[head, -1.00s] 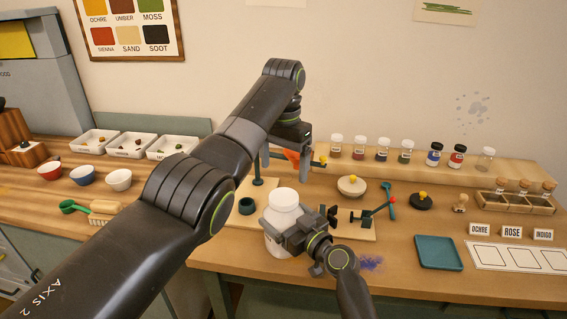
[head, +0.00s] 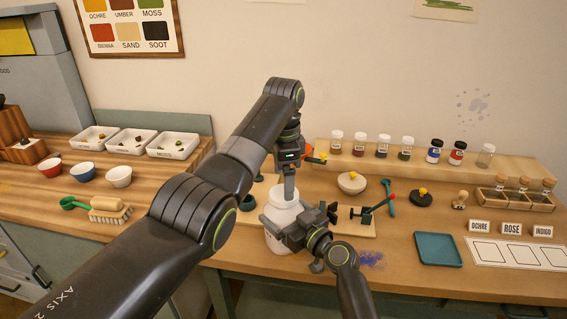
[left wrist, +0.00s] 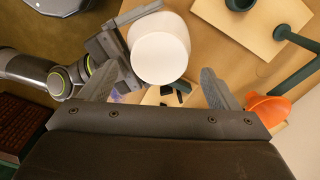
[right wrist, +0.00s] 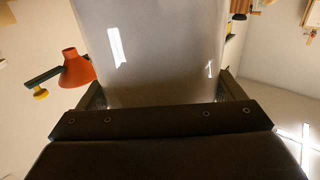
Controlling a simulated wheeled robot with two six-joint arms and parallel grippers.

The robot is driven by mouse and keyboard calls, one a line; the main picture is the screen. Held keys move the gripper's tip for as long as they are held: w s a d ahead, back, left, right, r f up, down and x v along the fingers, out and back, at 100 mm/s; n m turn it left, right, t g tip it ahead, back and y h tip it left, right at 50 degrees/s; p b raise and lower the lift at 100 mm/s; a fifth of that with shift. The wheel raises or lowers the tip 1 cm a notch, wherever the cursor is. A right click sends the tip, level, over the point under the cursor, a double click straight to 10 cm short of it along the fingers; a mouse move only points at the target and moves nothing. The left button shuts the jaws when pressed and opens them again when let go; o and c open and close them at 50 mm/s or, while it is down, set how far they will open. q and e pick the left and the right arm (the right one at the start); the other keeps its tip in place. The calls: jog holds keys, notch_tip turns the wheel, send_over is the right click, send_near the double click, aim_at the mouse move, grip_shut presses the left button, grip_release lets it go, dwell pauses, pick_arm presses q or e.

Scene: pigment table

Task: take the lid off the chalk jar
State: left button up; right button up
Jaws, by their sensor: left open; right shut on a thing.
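The white chalk jar (head: 276,241) stands upright at the front edge of the table, with its white lid (head: 282,193) on top. My right gripper (head: 296,231) is shut on the jar's body from the right; the pale jar fills the middle of the right wrist view (right wrist: 150,50). My left gripper (head: 290,196) is open above the lid, its fingers pointing down. In the left wrist view, the lid (left wrist: 160,58) shows as a white disc ahead of the parted fingertips, off toward the upper side. The left gripper partly covers the lid in the head view.
A stand with a red-tipped lever (head: 372,212) is right of the jar. An orange lamp shade (left wrist: 268,109) is close beside the left gripper's finger. A teal tray (head: 438,250) lies further right. Several small jars line the back shelf (head: 470,170).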

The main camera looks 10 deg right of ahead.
pick_arm(q)
jog(key=shift+f, duration=1.85)
jog(key=c, duration=1)
jog(key=n, duration=0.3)
jog(key=shift+n, duration=0.4)
jog(key=n, duration=0.4)
jog(key=shift+n, duration=0.4)
jog(key=n, duration=0.4)
jog(key=shift+r, duration=0.1)
jog(key=n, duration=0.4)
jog(key=shift+r, duration=0.2)
